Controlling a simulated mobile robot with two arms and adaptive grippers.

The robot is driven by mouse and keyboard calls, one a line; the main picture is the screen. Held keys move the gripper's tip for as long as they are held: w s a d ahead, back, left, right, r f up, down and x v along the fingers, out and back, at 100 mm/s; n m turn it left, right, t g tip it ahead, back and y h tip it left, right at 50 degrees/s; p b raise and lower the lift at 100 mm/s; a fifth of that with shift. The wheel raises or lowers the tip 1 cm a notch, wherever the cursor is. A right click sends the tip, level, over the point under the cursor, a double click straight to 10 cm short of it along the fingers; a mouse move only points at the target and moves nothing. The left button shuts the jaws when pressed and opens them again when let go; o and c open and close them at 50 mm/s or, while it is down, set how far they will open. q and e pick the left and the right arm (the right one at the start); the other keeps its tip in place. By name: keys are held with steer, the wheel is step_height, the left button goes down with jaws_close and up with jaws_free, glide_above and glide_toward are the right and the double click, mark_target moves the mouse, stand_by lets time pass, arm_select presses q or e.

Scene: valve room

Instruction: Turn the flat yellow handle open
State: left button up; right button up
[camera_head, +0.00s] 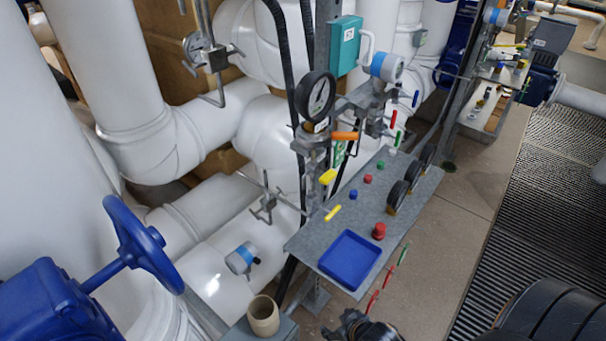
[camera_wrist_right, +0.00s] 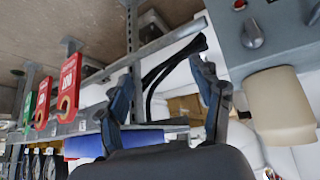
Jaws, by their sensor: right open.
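Two yellow pieces show in the head view. One yellow handle (camera_head: 328,176) sits on the valve below the round black gauge (camera_head: 315,95). Another flat yellow handle (camera_head: 333,212) shows at the left edge of the grey panel (camera_head: 310,238); I cannot tell which one is meant. My right gripper (camera_head: 362,326) is at the bottom of the head view, below the panel and apart from both. In the right wrist view the right gripper (camera_wrist_right: 165,95) has its fingers spread with nothing between them. No yellow handle shows there. My left gripper is out of view.
A blue tray (camera_head: 350,260) and a red knob (camera_head: 379,231) are on the panel. A beige cup (camera_head: 263,316) stands left of my right gripper. Red tags (camera_wrist_right: 67,82) hang beside the gripper in the wrist view. A blue handwheel (camera_head: 140,245) is at left. The floor (camera_head: 465,205) is clear at right.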

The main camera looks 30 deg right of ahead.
steer(key=w+d+r+t, duration=0.1)
steer(key=w+r+t, duration=0.1)
steer(key=r, duration=0.3)
steer(key=w+d+r+t+y, duration=0.1)
steer(key=w+d+r+t, duration=0.1)
steer(key=w+r, duration=0.2)
steer(key=w+d+r+t, duration=0.1)
steer(key=w+r+t, duration=0.2)
steer(key=r, duration=0.3)
steer(key=shift+d+r+y, duration=0.25)
steer(key=shift+y, duration=0.15)
steer(key=d+r+n+t+y, duration=0.1)
steer(key=d+r+t+y, duration=0.25)
steer(key=r, duration=0.45)
steer(key=n+t+y, duration=0.3)
steer(key=y, duration=0.1)
glide_toward(329, 175)
steer(key=shift+m+h, duration=0.25)
steer(key=shift+m, duration=0.05)
steer(key=p+x, duration=0.4)
steer(key=x, duration=0.4)
steer(key=shift+w+a, duration=0.2)
steer(key=shift+w, duration=0.05)
steer(key=shift+w+a+r+p, duration=0.2)
steer(key=shift+w+a+p, duration=0.1)
steer(key=shift+w, duration=0.25)
steer(key=shift+c, duration=0.4)
steer(key=c, duration=1.1)
